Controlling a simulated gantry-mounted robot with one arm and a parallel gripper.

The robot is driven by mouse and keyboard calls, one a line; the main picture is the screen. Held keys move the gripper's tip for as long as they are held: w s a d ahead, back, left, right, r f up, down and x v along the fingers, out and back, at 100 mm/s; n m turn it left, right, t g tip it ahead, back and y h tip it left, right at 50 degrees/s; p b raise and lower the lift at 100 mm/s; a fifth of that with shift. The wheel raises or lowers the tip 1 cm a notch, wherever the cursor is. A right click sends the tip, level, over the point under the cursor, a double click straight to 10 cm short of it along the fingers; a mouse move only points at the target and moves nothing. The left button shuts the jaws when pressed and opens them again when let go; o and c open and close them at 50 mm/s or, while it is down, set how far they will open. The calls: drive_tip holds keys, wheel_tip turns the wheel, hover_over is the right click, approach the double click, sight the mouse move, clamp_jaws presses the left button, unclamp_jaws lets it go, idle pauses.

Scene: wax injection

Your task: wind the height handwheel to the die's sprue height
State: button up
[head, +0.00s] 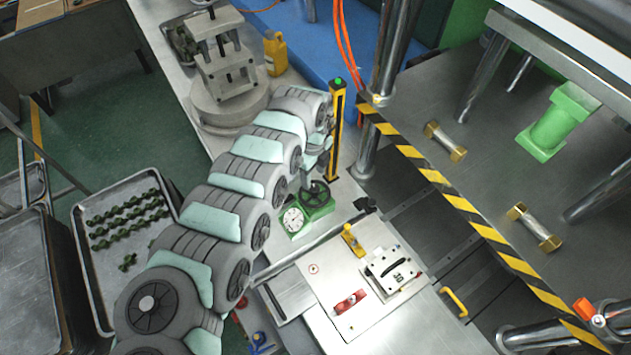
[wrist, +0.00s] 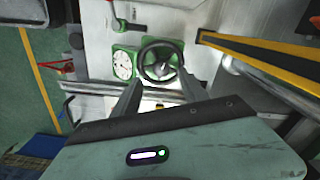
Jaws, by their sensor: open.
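The height handwheel (head: 314,193) is a dark spoked wheel on a green housing, right of a white round dial gauge (head: 293,219). In the wrist view the handwheel (wrist: 160,62) faces me, with the dial (wrist: 123,65) to its left. My gripper (wrist: 161,78) is open, its two fingers pointing at the wheel's lower rim, one toward each side. Nothing shows held between them; I cannot tell whether they touch the rim. A metal block marked with a number, perhaps the die (head: 392,270), lies on a white plate. The dial reading is too small to read.
A striped barrier (head: 460,203) edges the press bed at right. A red clamp (head: 349,302) and a yellow clamp (head: 353,240) sit on the plate. A tray of green parts (head: 100,270) is at left.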

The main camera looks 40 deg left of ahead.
sight(314, 187)
wheel_tip(314, 187, down, 4)
drive_tip(key=shift+d+f, duration=0.15)
drive_tip(key=shift+f, duration=0.85)
clamp_jaws()
